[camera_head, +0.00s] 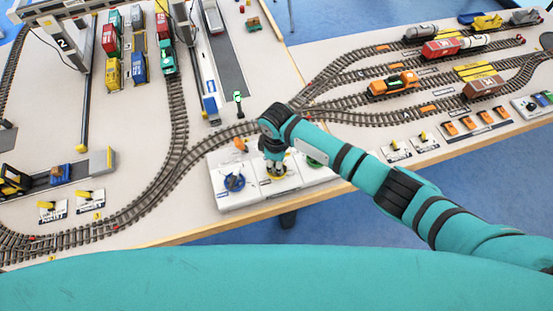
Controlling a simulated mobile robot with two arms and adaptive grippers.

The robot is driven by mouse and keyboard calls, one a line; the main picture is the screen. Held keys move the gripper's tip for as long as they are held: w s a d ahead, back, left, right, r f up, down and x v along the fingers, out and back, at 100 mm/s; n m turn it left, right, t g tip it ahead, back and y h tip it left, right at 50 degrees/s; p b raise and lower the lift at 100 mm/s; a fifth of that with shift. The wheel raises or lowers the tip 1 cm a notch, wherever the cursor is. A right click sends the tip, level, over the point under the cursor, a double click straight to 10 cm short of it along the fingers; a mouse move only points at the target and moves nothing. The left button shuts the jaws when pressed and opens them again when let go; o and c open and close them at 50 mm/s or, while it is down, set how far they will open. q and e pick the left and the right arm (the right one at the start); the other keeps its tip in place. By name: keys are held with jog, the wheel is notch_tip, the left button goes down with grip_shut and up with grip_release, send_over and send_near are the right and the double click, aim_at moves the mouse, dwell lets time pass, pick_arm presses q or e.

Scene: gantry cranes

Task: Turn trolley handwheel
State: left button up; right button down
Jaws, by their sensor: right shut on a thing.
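A white control panel (240,200) at the table's front edge carries several handwheels. A blue handwheel (234,183) is on its left part. A yellow handwheel (285,182) is in the middle, mostly hidden under my right gripper. A green handwheel (313,163) is partly hidden behind my right arm. I cannot read which wheel is labelled for the trolley. My right gripper (275,170) points down onto the yellow handwheel and is shut on it. The fingertips are small and partly hidden by the wrist. My left gripper is not in view.
Tracks curve behind the panel. A gantry crane (62,43) marked 2 stands at the upper left by container wagons (112,72). Rail wagons (393,83) stand on the right table. My right arm crosses above the front edge.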

jog(key=shift+r+m+p, duration=0.1)
jog(key=shift+m+p, duration=0.2)
jog(key=shift+m, duration=0.3)
jog(key=c, duration=1.4)
grip_release()
jog(key=shift+o, duration=0.2)
notch_tip(320, 180, up, 12)
